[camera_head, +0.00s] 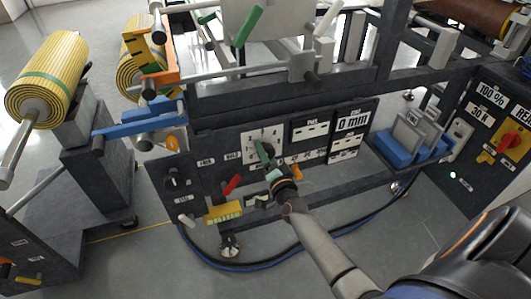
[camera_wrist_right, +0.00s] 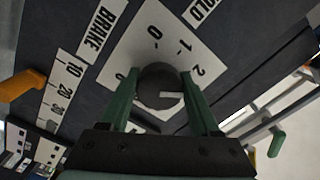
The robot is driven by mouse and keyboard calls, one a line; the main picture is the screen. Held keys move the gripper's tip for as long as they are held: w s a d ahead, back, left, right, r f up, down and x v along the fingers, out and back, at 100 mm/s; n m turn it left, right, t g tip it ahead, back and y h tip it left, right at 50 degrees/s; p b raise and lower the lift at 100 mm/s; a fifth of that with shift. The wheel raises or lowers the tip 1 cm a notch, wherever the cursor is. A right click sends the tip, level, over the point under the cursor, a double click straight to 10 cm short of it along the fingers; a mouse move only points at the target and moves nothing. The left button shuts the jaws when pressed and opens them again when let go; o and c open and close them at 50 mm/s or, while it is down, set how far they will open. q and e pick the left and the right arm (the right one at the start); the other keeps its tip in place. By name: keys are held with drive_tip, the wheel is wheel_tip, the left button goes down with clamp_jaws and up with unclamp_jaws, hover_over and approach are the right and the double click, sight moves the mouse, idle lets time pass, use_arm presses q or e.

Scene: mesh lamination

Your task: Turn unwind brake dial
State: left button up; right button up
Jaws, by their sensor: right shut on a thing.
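The brake dial (camera_wrist_right: 155,83) is a dark round knob on a white scale plate (camera_wrist_right: 160,42) marked 0, 1, 2, next to a BRAKE label (camera_wrist_right: 97,30). A short white mark on the knob points to the right in the right wrist view. My right gripper (camera_wrist_right: 160,88) has its two green fingers on either side of the knob, shut on it. In the head view my right gripper (camera_head: 267,162) reaches the white plate (camera_head: 257,137) on the dark machine panel and hides the knob. My left gripper is out of view.
A red handle (camera_head: 231,184) and a yellow block (camera_head: 222,212) are left of the gripper. An orange handle (camera_head: 296,172) is close on its right. A 0 mm display (camera_head: 352,121) is at right. A blue cable runs along the floor.

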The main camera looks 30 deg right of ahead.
drive_tip(key=o, duration=1.1)
drive_tip(key=shift+o, duration=1.4)
drive_tip(key=p+v, duration=0.2)
drive_tip(key=v, duration=1)
drive_tip(key=shift+s, duration=0.3)
